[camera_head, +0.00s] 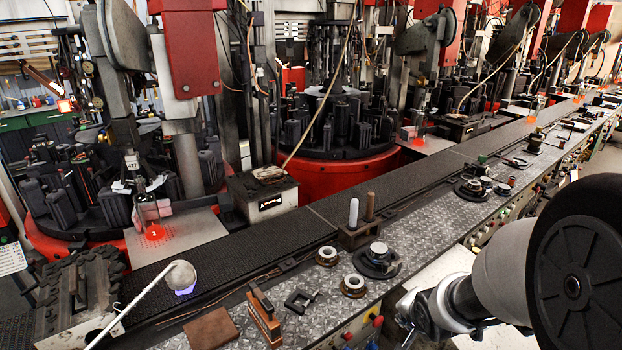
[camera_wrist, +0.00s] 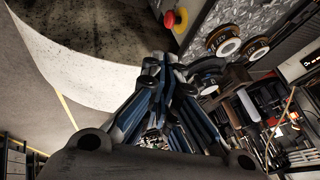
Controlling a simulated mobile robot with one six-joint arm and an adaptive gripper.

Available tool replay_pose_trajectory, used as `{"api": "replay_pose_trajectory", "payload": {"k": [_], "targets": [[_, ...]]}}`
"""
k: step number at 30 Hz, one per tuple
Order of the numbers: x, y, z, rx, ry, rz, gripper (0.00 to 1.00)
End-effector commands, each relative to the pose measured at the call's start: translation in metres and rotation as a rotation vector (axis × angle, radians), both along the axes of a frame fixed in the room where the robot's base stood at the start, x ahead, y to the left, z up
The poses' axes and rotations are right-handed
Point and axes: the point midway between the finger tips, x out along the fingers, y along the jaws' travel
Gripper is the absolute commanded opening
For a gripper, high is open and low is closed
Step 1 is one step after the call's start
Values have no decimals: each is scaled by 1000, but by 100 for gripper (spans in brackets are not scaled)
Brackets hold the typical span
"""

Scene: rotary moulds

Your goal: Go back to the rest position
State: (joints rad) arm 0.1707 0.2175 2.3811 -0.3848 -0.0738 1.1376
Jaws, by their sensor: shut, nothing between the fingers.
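My gripper (camera_wrist: 165,72) shows in the wrist view with its fingertips together and nothing between them. It hangs in the air beside the metal-plated workbench, apart from the things on it. In the head view my arm fills the lower right, in front of the bench's front side. The workbench (camera_head: 222,318) has a patterned metal top and runs from the lower middle to the upper right.
On the bench stand two ring-shaped parts (camera_head: 326,256), a round dark fixture (camera_head: 376,260), a holder with two upright handles (camera_head: 352,235) and a brown block (camera_head: 211,328). A dark conveyor (camera_head: 200,280) runs behind. Rotary machines with red bases (camera_head: 340,175) stand beyond it.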

Motion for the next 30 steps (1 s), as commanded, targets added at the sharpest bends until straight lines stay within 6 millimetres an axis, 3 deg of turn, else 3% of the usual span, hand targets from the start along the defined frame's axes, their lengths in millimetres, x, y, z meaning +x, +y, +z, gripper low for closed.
{"api": "replay_pose_trajectory", "payload": {"k": [1,3,8,12,18,21,30], "targets": [[-11,2,25,-56,5,44,0],[-31,4,49,-124,34,111,0],[-87,17,97,-246,104,280,0],[-143,35,125,-315,158,457,0],[-210,59,142,-363,203,693,0],[-230,66,145,-373,212,769,0],[-240,70,145,-379,220,815,0]]}}
